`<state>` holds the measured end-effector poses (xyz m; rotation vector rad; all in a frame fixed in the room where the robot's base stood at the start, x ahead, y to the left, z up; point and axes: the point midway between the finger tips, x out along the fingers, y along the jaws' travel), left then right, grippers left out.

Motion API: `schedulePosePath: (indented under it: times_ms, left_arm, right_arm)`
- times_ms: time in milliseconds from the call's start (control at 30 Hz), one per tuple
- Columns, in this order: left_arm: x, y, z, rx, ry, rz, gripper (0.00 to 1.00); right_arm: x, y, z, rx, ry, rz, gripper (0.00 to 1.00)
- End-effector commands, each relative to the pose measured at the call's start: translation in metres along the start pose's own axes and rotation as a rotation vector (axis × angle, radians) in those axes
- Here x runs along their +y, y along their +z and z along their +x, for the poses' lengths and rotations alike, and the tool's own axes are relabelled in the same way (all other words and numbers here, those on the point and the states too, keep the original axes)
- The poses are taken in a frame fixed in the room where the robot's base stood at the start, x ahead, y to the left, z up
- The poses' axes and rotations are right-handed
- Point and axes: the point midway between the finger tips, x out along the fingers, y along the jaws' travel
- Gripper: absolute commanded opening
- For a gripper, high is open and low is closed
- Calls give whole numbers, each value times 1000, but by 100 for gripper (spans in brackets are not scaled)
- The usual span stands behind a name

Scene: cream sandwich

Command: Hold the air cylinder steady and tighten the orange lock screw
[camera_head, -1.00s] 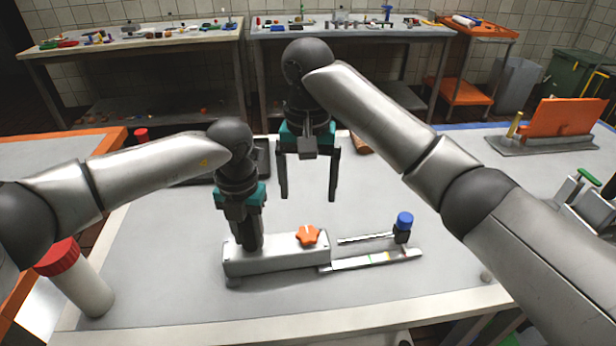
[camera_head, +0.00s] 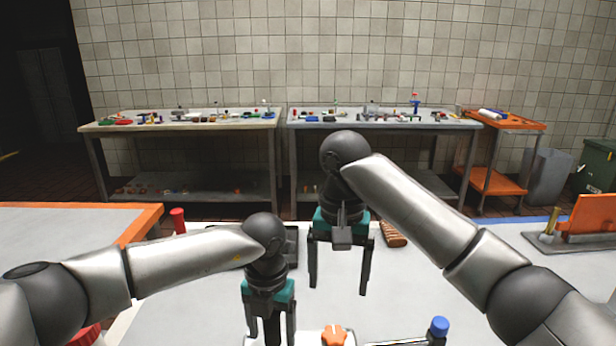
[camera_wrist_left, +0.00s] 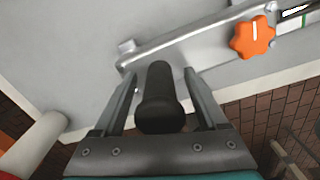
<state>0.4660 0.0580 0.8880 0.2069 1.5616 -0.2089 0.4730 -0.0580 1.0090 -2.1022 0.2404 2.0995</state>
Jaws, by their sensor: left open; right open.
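The orange star-shaped lock screw (camera_head: 334,337) shows at the bottom edge of the head view. In the left wrist view the lock screw (camera_wrist_left: 252,37) sits on a long pale metal body (camera_wrist_left: 190,42), likely the air cylinder. My left gripper (camera_head: 270,336) is open over the body's left part. In the left wrist view a dark upright post (camera_wrist_left: 158,95) stands between its fingers, with gaps on both sides. My right gripper (camera_head: 338,288) is open and empty, fingers down, above the table behind the lock screw. Most of the body is cut off in the head view.
A blue-capped part (camera_head: 439,327) stands right of the lock screw. A dark tray (camera_head: 292,247) and a brown block (camera_head: 393,234) lie behind the grippers. An orange stand (camera_head: 585,217) is at far right.

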Motion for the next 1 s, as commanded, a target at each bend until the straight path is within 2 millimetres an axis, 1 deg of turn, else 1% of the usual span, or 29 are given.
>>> schedulePosePath:
  times_ms: [233, 367, 1000]
  left_arm:
    - [0, 0, 0, -1, 1, 0, 78]
    - [0, 0, -6, -1, 1, 1, 78]
    - [0, 0, -70, -1, 0, 0, 78]
  right_arm:
    - [0, 0, 0, 0, 0, 0, 88]
    - [0, 0, -4, 0, 0, 0, 88]
    - [0, 0, -51, 0, 0, 0, 88]
